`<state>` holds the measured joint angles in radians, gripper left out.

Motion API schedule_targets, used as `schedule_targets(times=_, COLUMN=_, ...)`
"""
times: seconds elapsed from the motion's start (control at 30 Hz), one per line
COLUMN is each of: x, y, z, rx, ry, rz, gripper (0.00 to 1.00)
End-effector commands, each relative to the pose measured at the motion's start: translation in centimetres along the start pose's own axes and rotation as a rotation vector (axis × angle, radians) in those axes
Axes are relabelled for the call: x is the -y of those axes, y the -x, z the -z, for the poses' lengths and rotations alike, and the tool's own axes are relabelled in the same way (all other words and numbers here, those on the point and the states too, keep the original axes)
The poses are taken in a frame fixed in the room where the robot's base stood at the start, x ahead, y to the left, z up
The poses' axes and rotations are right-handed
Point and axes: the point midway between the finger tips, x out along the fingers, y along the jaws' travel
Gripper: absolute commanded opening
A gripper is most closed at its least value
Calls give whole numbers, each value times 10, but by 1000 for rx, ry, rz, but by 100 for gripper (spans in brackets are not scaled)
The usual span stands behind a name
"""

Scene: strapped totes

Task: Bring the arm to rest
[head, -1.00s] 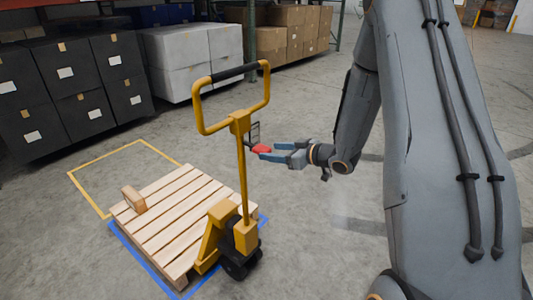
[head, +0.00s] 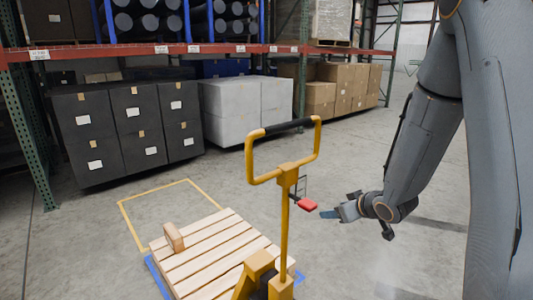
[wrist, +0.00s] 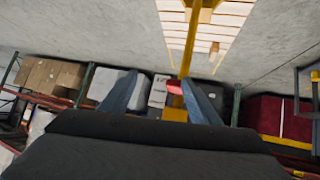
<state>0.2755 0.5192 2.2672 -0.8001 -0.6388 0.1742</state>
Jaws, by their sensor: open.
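My gripper (head: 330,213) is in the head view at the end of my grey arm, right of the yellow pallet jack (head: 285,230). Its blue fingers point left toward the red lever (head: 307,204) on the jack's post, with a small gap seen between them in this view. In the wrist view the two fingers of my gripper (wrist: 165,95) stand apart, with nothing clearly held. The red lever (wrist: 174,87) shows between them there, beyond or near the tips; the depth is hard to tell.
A wooden pallet (head: 215,255) with a wood block (head: 174,237) on it lies left of the jack. A yellow floor outline (head: 131,222) is behind it. Black boxes (head: 130,130), white boxes (head: 245,110) and cartons (head: 345,90) line the rack. Bare floor lies right of the jack.

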Motion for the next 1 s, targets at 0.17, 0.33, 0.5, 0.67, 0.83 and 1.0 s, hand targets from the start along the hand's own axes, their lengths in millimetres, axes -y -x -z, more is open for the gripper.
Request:
schedule_targets(times=0.17, x=19, y=51, z=-26, rx=265, ry=-94, rz=-131, gripper=56)
schedule_targets(times=0.33, x=65, y=116, z=-65, rx=522, ry=-224, rz=-165, gripper=56)
schedule_targets(times=0.5, x=120, y=173, z=-95, rx=720, ry=-338, rz=-127, gripper=56)
schedule_targets(times=0.67, x=148, y=199, z=-107, rx=807, ry=-391, rz=-93, gripper=56)
schedule_targets(times=0.83, x=154, y=204, z=-110, rx=826, ry=-400, rz=-84, gripper=56)
schedule_targets(times=1.0, x=153, y=204, z=-110, rx=825, ry=-400, rz=-85, gripper=56)
